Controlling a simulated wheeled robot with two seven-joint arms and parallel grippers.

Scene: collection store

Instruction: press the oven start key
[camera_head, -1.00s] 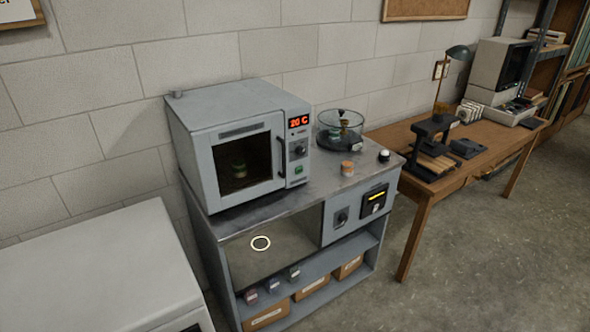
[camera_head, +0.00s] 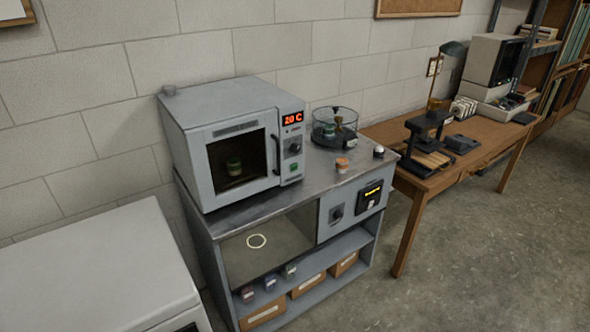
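The grey oven (camera_head: 232,140) stands on the left part of the metal-topped cabinet, its door shut. A greenish jar (camera_head: 234,166) shows through the dark door window. On the oven's right-hand panel, a red display (camera_head: 293,118) reads "20 C". Below it are a dark knob (camera_head: 294,148) and a small green key (camera_head: 294,168) low on the panel. I cannot read any lettering on the key. Neither of my grippers is in view.
A glass bowl-like vessel (camera_head: 335,127), a small orange-lidded jar (camera_head: 342,165) and a pale knob (camera_head: 379,152) are on the cabinet top (camera_head: 310,190). A pale grey box-shaped unit (camera_head: 95,265) stands at front left. A wooden table (camera_head: 480,165) with instruments stands right. Floor at right is clear.

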